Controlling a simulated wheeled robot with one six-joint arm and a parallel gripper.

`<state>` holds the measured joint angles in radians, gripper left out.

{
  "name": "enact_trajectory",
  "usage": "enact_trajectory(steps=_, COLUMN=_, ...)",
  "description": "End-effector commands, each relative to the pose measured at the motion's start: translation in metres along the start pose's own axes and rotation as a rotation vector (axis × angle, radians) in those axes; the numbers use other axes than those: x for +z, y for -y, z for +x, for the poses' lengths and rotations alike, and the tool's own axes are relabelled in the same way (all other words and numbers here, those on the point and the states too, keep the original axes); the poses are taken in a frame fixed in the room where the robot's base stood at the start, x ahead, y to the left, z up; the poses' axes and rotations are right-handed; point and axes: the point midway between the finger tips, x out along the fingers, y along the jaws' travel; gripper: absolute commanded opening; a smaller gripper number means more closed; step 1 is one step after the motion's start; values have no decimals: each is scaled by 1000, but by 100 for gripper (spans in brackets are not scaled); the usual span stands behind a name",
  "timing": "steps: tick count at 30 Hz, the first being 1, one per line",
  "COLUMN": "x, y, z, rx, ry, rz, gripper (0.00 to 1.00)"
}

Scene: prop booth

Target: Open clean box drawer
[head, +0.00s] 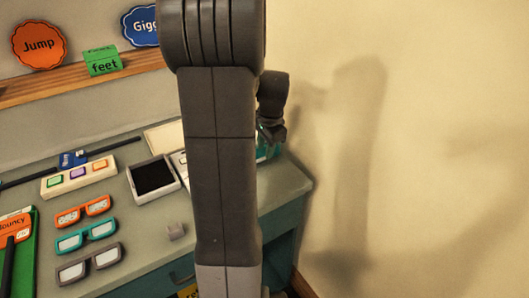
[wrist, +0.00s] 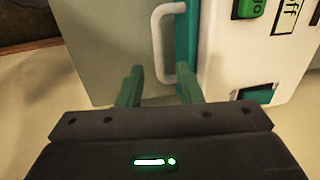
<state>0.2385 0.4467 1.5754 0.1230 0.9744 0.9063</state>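In the wrist view a white bar handle (wrist: 157,44) stands out from a teal edge (wrist: 187,45) on the side of a white box (wrist: 240,60). The box has a green button and a second teal-green part near its bottom. My gripper (wrist: 160,84) has its two green fingers apart, with the handle's lower end seen between them; nothing is held. I cannot tell whether the fingers reach around the handle. In the head view my arm hides most of the box; a bit of teal (head: 264,152) shows at its right, below my dark wrist.
A shelf with signs runs behind. A bare wall (head: 430,150) is close on the right.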

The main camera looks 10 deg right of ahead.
Motion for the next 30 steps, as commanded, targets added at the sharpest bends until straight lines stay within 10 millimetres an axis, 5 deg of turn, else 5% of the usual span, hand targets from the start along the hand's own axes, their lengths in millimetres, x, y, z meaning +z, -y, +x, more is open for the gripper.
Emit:
enact_trajectory(steps=6, x=0, y=0, z=23, rx=1, ry=1, rz=0, gripper=33)
enact_trajectory(steps=16, x=0, y=0, z=27, rx=-1, ry=-1, rz=0, gripper=33)
enact_trajectory(steps=22, x=0, y=0, z=27, rx=-1, ry=0, rz=0, gripper=0)
enact_trajectory(steps=30, x=0, y=-5, z=26, rx=-1, ry=-1, rz=1, gripper=0)
